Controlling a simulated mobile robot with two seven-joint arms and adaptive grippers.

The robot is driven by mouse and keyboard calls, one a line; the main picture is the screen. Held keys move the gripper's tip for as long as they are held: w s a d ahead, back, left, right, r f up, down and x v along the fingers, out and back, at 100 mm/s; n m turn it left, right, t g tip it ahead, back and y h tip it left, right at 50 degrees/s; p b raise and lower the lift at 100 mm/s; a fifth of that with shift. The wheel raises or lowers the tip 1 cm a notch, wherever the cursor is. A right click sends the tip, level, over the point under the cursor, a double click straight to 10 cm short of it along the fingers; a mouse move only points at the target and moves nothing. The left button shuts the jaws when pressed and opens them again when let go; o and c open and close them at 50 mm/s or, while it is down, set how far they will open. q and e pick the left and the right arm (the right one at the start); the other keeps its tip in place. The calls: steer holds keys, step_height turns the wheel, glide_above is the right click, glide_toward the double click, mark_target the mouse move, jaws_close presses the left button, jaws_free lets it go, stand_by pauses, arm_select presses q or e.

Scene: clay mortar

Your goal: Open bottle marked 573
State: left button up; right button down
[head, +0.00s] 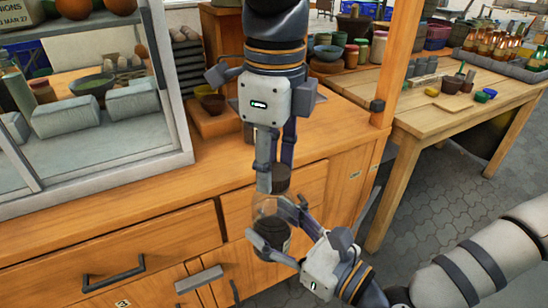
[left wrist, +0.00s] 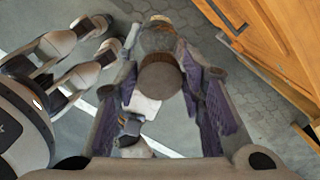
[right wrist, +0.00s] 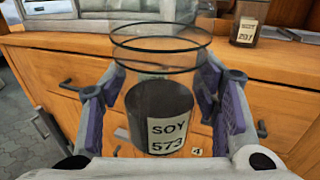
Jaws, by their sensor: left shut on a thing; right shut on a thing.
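The glass bottle (right wrist: 160,105) holds dark contents and its label reads SOY 573. My right gripper (head: 268,226) is shut around its body, with one finger on each side; the bottle also shows in the head view (head: 273,238). It is held in front of the drawers. In the right wrist view its clear rim looks open, with no stopper in it. A dark round stopper (head: 281,178) is in my left gripper (head: 276,184), just above the bottle's mouth in the head view. It shows brown between the left fingers in the left wrist view (left wrist: 160,77).
The wooden counter (head: 120,205) with drawers and handles stands right behind both grippers. Another jar labelled SOY (right wrist: 248,25) stands on it. A glazed case (head: 95,110) is at the left. A second table (head: 455,115) with bottles and small pots is at the right.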

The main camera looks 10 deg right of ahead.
arm_select(q)
steer(key=n, duration=1)
steer(key=shift+a+r, duration=0.1)
steer(key=o, duration=1.3)
steer(key=shift+c, duration=0.2)
step_height(320, 180, up, 5)
steer(key=shift+s+f, duration=0.15)
steer(key=shift+f, duration=0.05)
steer(key=shift+c, duration=0.2)
steer(key=m, duration=0.3)
steer(key=d+m, duration=0.1)
steer(key=shift+s+r, duration=0.2)
steer(key=shift+s, duration=0.2)
steer(key=m, duration=0.3)
steer(key=shift+d+r+m+g, duration=0.1)
steer(key=shift+r+m+g, duration=0.2)
steer(key=shift+r, duration=0.05)
steer(key=m, duration=0.2)
steer(key=r+m, duration=0.1)
steer(key=m, duration=0.2)
steer(key=shift+w+a+r+m, duration=0.2)
steer(key=shift+w+r+m, duration=0.15)
steer(key=shift+m, duration=0.05)
step_height(320, 180, down, 8)
steer(key=shift+a+r, duration=0.15)
